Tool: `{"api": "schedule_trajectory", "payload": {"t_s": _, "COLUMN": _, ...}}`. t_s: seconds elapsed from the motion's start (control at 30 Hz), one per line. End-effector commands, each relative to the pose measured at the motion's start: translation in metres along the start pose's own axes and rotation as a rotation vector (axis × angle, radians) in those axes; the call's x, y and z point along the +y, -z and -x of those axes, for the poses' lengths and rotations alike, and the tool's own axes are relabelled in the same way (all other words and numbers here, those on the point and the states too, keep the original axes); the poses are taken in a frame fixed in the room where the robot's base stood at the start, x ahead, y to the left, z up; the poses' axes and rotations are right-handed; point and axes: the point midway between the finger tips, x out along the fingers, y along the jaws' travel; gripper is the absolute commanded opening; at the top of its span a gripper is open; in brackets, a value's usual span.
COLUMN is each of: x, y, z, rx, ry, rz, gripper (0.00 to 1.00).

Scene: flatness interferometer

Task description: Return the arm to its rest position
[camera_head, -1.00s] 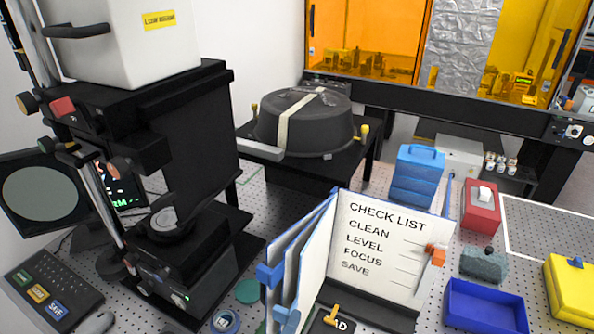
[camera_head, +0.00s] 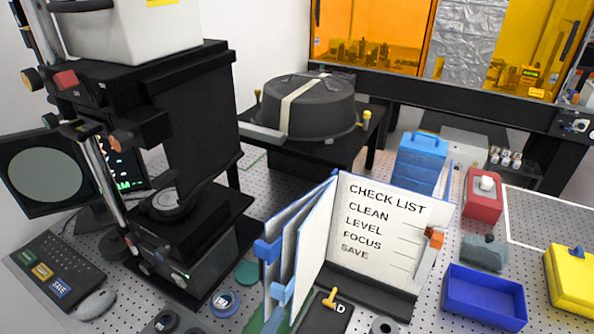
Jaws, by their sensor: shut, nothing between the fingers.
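My arm and my gripper are not in view in the head camera, so their pose cannot be seen. The black interferometer (camera_head: 190,110) stands at the left, with a round stage (camera_head: 170,203) low on its front. No arm part shows near it. An upright check list board (camera_head: 385,225) stands at the front centre, reading CLEAN, LEVEL, FOCUS, SAVE. An orange clip (camera_head: 433,238) sits at its right edge.
A round monitor (camera_head: 45,175), keyboard (camera_head: 55,270) and mouse (camera_head: 97,304) are at left. A black dome (camera_head: 310,108) sits on a table behind. A blue bin (camera_head: 484,297), red box (camera_head: 484,196), blue case (camera_head: 420,165) and yellow box (camera_head: 572,283) are at right.

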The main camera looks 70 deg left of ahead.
Motion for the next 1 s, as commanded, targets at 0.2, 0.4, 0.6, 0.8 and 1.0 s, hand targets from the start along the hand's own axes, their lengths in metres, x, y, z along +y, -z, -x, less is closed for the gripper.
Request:
{"api": "schedule_trajectory", "payload": {"t_s": 0.2, "x": 0.002, "y": -0.019, "z": 0.021, "rx": -0.001, "ry": -0.001, "rz": 0.0, "gripper": 0.0}}
{"api": "schedule_trajectory", "payload": {"t_s": 0.4, "x": 0.0, "y": -0.024, "z": 0.027, "rx": 0.0, "ry": 0.001, "rz": 0.0, "gripper": 0.0}}
{"api": "schedule_trajectory", "payload": {"t_s": 0.6, "x": -0.001, "y": -0.024, "z": 0.027, "rx": 0.0, "ry": 0.001, "rz": 0.001, "gripper": 0.0}}
{"api": "schedule_trajectory", "payload": {"t_s": 0.8, "x": -0.03, "y": 0.015, "z": 0.002, "rx": 0.042, "ry": 0.082, "rz": 0.169, "gripper": 0.0}}
{"api": "schedule_trajectory", "payload": {"t_s": 1.0, "x": -0.112, "y": 0.105, "z": -0.034, "rx": 0.188, "ry": 0.218, "rz": 0.577, "gripper": 0.0}}
